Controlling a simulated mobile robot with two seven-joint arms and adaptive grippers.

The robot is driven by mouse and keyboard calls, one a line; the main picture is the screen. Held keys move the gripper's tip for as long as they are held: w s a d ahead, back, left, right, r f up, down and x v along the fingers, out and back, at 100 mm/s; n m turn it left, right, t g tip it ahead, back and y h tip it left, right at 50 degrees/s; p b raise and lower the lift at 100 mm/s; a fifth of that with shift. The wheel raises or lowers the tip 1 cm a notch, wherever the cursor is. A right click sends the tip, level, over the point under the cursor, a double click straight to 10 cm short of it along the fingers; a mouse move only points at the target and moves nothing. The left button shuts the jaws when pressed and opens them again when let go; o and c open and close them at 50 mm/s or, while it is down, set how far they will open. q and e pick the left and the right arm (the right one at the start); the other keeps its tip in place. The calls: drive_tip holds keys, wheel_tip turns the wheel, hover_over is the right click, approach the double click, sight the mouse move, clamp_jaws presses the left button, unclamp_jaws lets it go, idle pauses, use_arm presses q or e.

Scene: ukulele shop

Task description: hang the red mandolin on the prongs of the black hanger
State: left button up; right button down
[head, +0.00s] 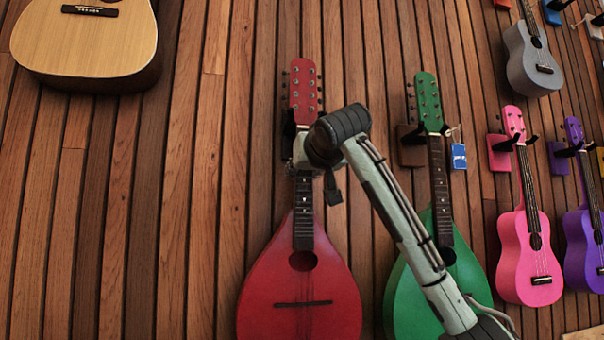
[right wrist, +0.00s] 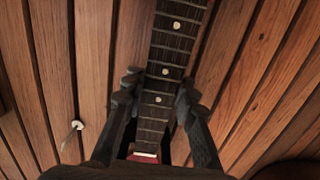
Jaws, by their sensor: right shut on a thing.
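The red mandolin (head: 300,290) hangs upright in front of the slatted wall in the head view, headstock up and round body down. My right gripper (head: 306,172) is shut on its neck, just below the headstock. In the right wrist view, the fingers (right wrist: 157,102) lie on either side of the dark fretted neck (right wrist: 165,70). A dark piece, apparently the black hanger (head: 288,130), shows beside the neck at the headstock's base. My wrist hides most of it, so I cannot tell whether the neck sits between its prongs. My left gripper is not in view.
A green mandolin (head: 408,300) hangs close to the right, partly behind my right arm. Pink (head: 530,255) and purple (head: 580,255) ukuleles hang further right, a grey one (head: 530,65) above. An acoustic guitar (head: 85,40) is at upper left. The wall between is bare.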

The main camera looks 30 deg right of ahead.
drive_tip(key=shift+b+v, duration=0.35)
drive_tip(key=shift+v, duration=1.1)
drive_tip(key=c, duration=1.1)
unclamp_jaws()
drive_tip(key=shift+s+a, duration=0.1)
drive_tip(key=shift+c, duration=0.2)
drive_tip(key=shift+f, duration=0.15)
drive_tip(key=shift+v, duration=0.9)
drive_tip(key=shift+s+b, duration=0.2)
drive_tip(key=shift+b, duration=0.1)
